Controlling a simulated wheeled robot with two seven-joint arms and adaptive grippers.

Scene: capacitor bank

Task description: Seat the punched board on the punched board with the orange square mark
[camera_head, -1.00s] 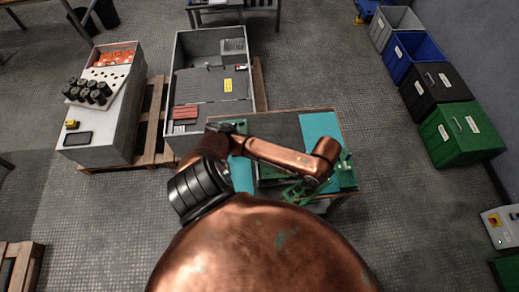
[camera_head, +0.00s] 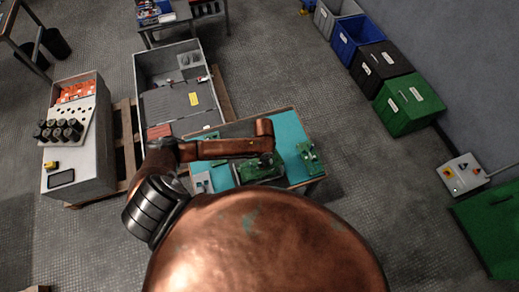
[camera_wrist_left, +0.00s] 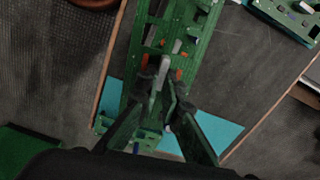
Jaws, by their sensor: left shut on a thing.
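My left gripper (camera_wrist_left: 165,85) is shut on a long green punched board (camera_wrist_left: 190,40) with several small parts on it, below my fingers in the left wrist view. In the head view the gripper is mostly hidden by my copper arm, and the green board (camera_head: 262,170) shows under its end, over the middle of the table. Another green board (camera_head: 310,158) lies on the right teal mat. A third green board (camera_head: 207,137) is at the table's left, partly behind my arm; a board also shows top right in the wrist view (camera_wrist_left: 288,14). I cannot make out the orange square mark. My right gripper is out of view.
The table (camera_head: 240,130) has a dark middle and teal mats (camera_head: 289,130). A grey crate (camera_head: 140,75) stands behind it on a pallet. A light cabinet (camera_head: 90,150) is at the left, coloured bins (camera_head: 405,105) at the right. Floor right of the table is clear.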

